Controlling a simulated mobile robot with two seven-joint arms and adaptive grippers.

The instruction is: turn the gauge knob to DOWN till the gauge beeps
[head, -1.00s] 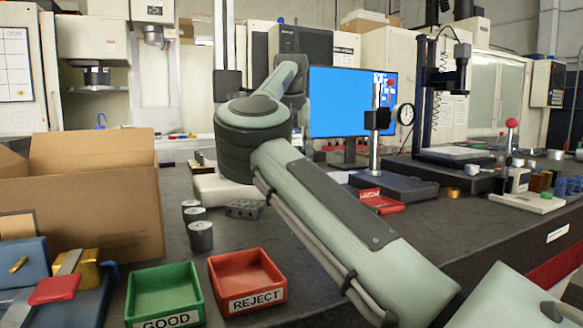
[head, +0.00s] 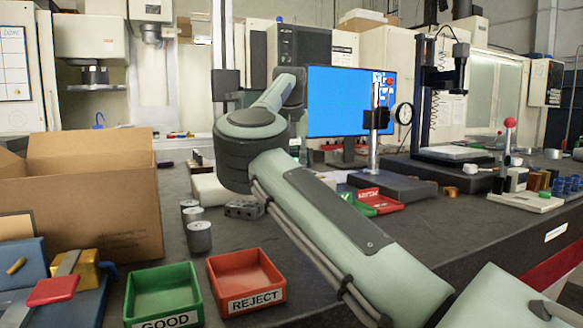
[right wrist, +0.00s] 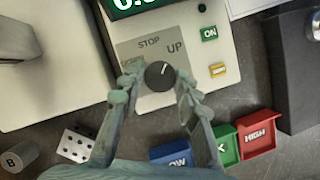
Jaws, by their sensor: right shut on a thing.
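The gauge (right wrist: 217,45) is a light-coloured unit with a green display (right wrist: 135,5) at the top edge of the right wrist view. Its dark round knob (right wrist: 159,76) sits on a grey panel with STOP printed above it and UP to its right. The knob's pale mark points up and slightly right. My right gripper (right wrist: 159,84) is shut on the knob, one finger on each side. The left finger covers the panel's left part, and I cannot read DOWN there. In the head view my right arm hides the gripper and knob. My left gripper is not in view.
Small blue (right wrist: 172,152), green (right wrist: 226,146) and red (right wrist: 256,134) trays lie close to the gripper. A holed block (right wrist: 75,144) and a round cylinder (right wrist: 20,155) lie at lower left. In the head view a cardboard box (head: 100,195) and GOOD and REJECT trays (head: 245,282) stand left.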

